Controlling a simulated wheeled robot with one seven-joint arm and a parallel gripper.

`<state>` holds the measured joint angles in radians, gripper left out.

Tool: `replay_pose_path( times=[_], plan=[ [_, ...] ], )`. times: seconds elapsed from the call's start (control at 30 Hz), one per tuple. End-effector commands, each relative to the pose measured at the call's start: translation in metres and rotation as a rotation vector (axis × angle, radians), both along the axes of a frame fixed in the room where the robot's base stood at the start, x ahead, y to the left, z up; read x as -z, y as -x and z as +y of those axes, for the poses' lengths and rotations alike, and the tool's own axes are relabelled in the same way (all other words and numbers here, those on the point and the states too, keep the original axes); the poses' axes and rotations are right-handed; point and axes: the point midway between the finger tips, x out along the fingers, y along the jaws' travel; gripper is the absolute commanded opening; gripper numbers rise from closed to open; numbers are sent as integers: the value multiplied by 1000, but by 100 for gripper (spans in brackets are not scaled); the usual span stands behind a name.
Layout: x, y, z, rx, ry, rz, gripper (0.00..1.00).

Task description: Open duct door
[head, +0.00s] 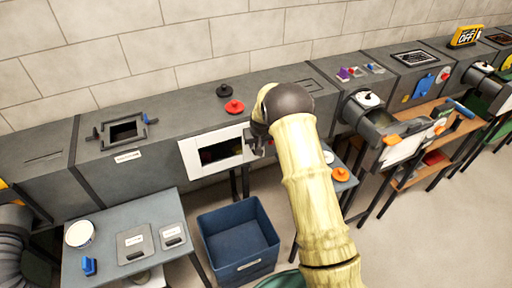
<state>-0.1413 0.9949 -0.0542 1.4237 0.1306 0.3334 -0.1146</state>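A long grey duct (165,135) runs along the wall. On its front is a white rectangular door frame (188,160) around a dark opening or window, with faint reddish and greenish shapes inside. I cannot tell whether a clear pane covers it. My gripper (256,147) is at the right edge of this white frame, small and mostly hidden by my pale, ribbed arm. Its fingers are not clear enough to show whether they are open, shut or touching the frame. The right edge of the door is partly hidden.
A blue bin (239,240) stands on the floor below the door. A grey table (110,225) at the left holds a white tub (79,234), a blue item (89,266) and flat grey plates. Black (223,90) and red (234,107) knobs sit on the duct top.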

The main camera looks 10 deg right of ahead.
Motion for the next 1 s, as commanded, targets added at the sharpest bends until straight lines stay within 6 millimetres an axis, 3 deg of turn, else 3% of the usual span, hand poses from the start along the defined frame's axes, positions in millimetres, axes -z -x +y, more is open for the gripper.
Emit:
replay_pose_path(
  times=[0.37,0.73,0.9,1.0],
  plan=[
    [45,-19,2,0,-1,1,32],
    [51,-21,1,1,0,-1,32],
    [51,-21,1,2,-1,0,1],
    [50,-21,1,2,-1,0,0]
  ],
)
